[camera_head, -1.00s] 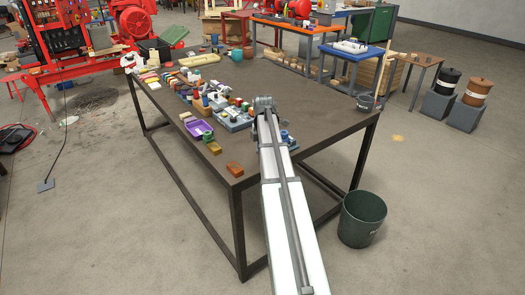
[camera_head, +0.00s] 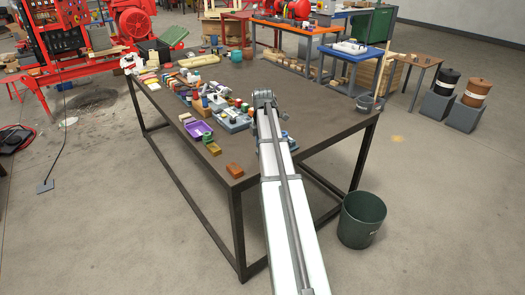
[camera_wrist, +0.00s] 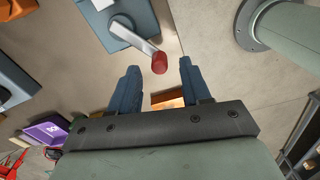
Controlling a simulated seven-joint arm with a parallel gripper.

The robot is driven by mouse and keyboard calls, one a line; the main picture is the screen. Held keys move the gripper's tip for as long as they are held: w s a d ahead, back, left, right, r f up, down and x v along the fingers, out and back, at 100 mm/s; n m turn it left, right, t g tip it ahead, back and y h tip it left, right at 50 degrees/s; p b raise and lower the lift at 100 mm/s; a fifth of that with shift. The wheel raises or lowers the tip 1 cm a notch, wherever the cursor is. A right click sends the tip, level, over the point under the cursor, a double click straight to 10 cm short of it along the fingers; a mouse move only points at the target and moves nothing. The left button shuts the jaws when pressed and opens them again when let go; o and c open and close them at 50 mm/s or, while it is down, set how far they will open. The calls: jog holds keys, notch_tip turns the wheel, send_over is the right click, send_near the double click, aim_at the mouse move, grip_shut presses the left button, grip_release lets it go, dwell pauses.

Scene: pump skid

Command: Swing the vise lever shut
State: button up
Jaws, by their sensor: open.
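The vise lever (camera_wrist: 135,36) shows in the wrist view as a pale metal bar with a red knob (camera_wrist: 160,63) at its end. It runs from a blue-grey vise body (camera_wrist: 120,20) at the top. My gripper (camera_wrist: 159,67) is open, with one dark blue finger to each side of the knob's line. The knob appears just ahead of the gap between the fingertips, and I see no contact. In the head view my arm hides the gripper's fingers and the lever, and I cannot make out the vise there.
The bench is mostly clear on the right. A green bin (camera_head: 361,219) stands on the floor at its right corner.

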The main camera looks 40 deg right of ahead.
notch_tip(320, 180, up, 11)
dwell(0.4)
dwell(0.5)
